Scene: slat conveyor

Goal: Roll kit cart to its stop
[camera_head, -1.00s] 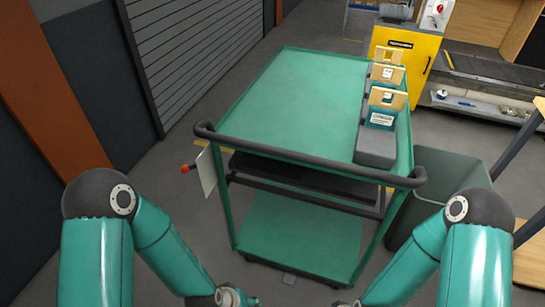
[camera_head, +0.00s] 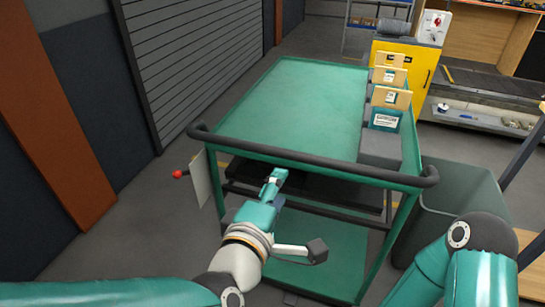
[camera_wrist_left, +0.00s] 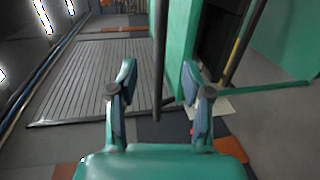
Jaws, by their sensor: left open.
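The kit cart (camera_head: 290,100) is a green two-deck trolley with a dark push handle (camera_head: 310,157) along its near side. Several boxes with tan cards stand in a grey rack (camera_head: 380,148) on its right top edge. My left gripper (camera_head: 275,178) is in front of the cart, just below the handle's middle-left part in the picture. In the left wrist view its two fingers (camera_wrist_left: 158,82) are spread, with a dark bar (camera_wrist_left: 158,50) showing between them; contact cannot be told. My right arm is at the lower right; its gripper is out of view.
A red-knobbed lever (camera_head: 178,174) and pale plate (camera_head: 200,178) are at the cart's left. A dark bin (camera_head: 455,195) stands close at its right. A yellow cabinet (camera_head: 405,65) is behind. Grey floor lies open between the cart and slatted shutter (camera_head: 190,60).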

